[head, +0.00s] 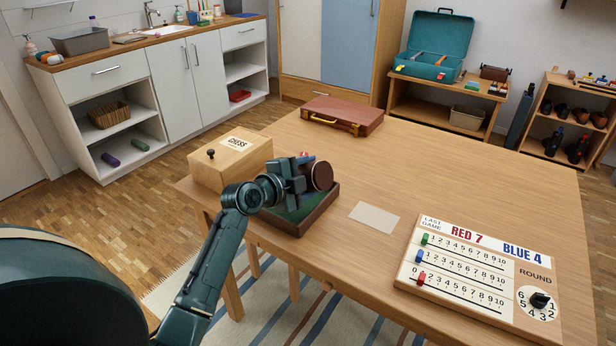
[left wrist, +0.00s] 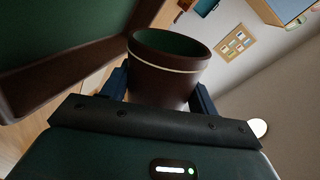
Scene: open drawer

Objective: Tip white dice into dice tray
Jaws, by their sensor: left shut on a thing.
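My left gripper (head: 299,176) is shut on a brown dice cup (head: 320,177) and holds it, tilted, above the dice tray (head: 317,219). The cup shows a pale band near its rim and a green lining in the left wrist view (left wrist: 165,82). I see no white dice in the part of the cup's inside that shows. The tray has a dark brown rim and a green floor; the arm and cup hide part of it, and I see no dice on its visible floor. Its edge also shows in the left wrist view (left wrist: 32,88). My right gripper is not in view.
A wooden chess box (head: 232,160) stands just left of the tray. A brown case (head: 342,115) lies at the table's back. A blank card (head: 374,217) and a score board (head: 470,272) lie to the right. The table's middle and back right are clear.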

